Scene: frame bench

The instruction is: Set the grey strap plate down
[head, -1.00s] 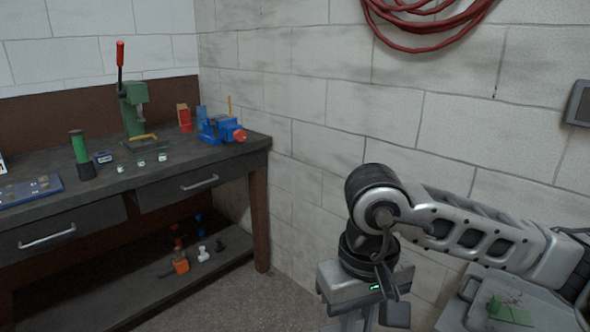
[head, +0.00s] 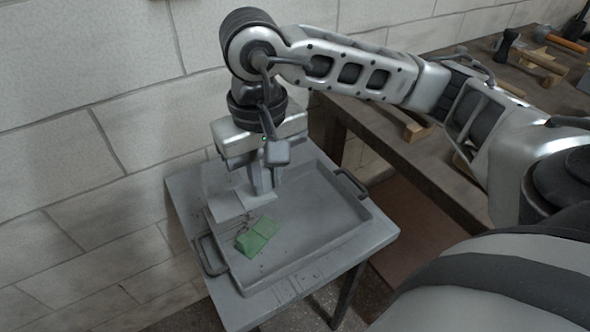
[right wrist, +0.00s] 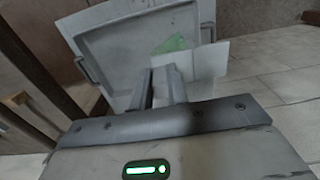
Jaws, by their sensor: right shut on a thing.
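My right gripper (head: 262,188) points down over the far left part of a grey tray (head: 318,232) and is shut on the grey strap plate (head: 227,206). The plate is a thin, light grey piece reaching out to the left of the fingers. In the right wrist view it shows as a pale flat panel (right wrist: 210,60) beside the fingertips (right wrist: 166,76). It overlaps the tray's edge there. I cannot tell whether the plate touches the tray. My left gripper is out of view.
A green block (head: 257,237) lies in the tray, close to the plate. The tray has raised rims and two handles, and sits on a small grey table (head: 373,236) by the block wall. A wooden bench (head: 405,155) with tools stands to the right. The tray's right side is clear.

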